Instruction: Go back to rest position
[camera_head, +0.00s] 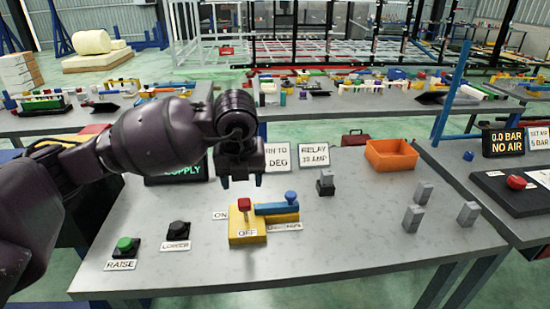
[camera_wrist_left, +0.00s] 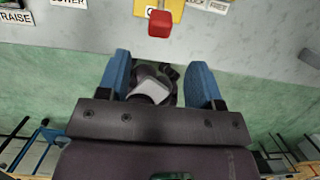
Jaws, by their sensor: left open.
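My left arm comes in from the left in the head view and reaches over the grey table (camera_head: 330,255). My left gripper (camera_head: 241,181) points down above the table, behind the yellow switch box (camera_head: 246,238) with its red knob (camera_head: 244,205) and blue lever (camera_head: 276,208). Its blue fingers are apart with nothing held between them. In the left wrist view the open gripper (camera_wrist_left: 160,76) is below the red knob (camera_wrist_left: 159,22) in the picture, apart from it. My right gripper does not show.
A green button (camera_head: 125,244) and a black button (camera_head: 178,230) sit at the front left. An orange bin (camera_head: 391,155), grey-topped blocks (camera_head: 413,219) and upright signs (camera_head: 314,155) stand on the table. Another bench with a red button (camera_head: 516,182) is at right.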

